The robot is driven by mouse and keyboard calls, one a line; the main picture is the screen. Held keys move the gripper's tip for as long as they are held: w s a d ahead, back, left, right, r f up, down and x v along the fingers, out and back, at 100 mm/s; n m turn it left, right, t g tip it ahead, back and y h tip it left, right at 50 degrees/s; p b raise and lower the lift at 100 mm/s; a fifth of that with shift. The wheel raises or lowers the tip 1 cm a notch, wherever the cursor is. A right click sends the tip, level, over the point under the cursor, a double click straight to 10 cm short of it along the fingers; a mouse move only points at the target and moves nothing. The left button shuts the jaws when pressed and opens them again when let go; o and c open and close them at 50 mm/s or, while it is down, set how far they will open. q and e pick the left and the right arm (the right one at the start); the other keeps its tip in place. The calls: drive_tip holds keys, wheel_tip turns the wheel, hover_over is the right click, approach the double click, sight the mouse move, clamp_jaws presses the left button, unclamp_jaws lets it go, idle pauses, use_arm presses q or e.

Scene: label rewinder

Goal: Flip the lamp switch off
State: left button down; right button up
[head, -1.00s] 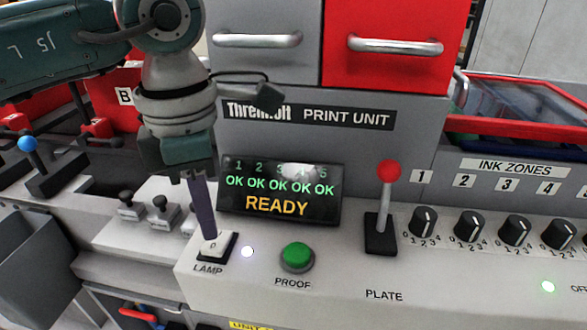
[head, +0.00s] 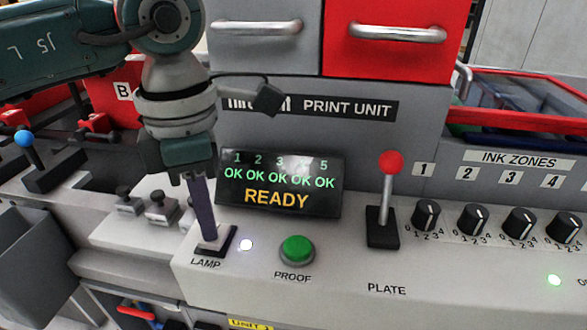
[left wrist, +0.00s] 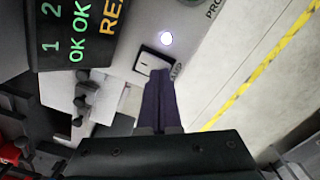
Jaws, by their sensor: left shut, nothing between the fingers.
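The lamp switch (head: 229,240) is a rocker in a dark frame at the left end of the sloped console, above the label LAMP. My left gripper (head: 209,238) points down with its dark fingers together and empty. Its tips are at the switch and hide most of the rocker in the head view. In the left wrist view the white switch (left wrist: 150,62) shows just past the fingertips (left wrist: 160,75); I cannot tell whether they touch. The small round indicator (head: 246,244) beside the switch glows white. The rocker's tilt is unclear. My right gripper is not in view.
Right of the switch are a green PROOF button (head: 297,250) and a red-knobbed PLATE lever (head: 386,200), then several ink-zone knobs. The READY display (head: 280,185) stands behind. Small dark knobs (head: 160,208) lie to the left. The console front is clear.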

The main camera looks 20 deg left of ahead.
use_arm(q)
drive_tip(key=shift+f+b, duration=0.35)
drive_tip(key=shift+f, duration=0.05)
drive_tip(key=shift+r+p, duration=2.65)
drive_tip(key=shift+r, duration=0.9)
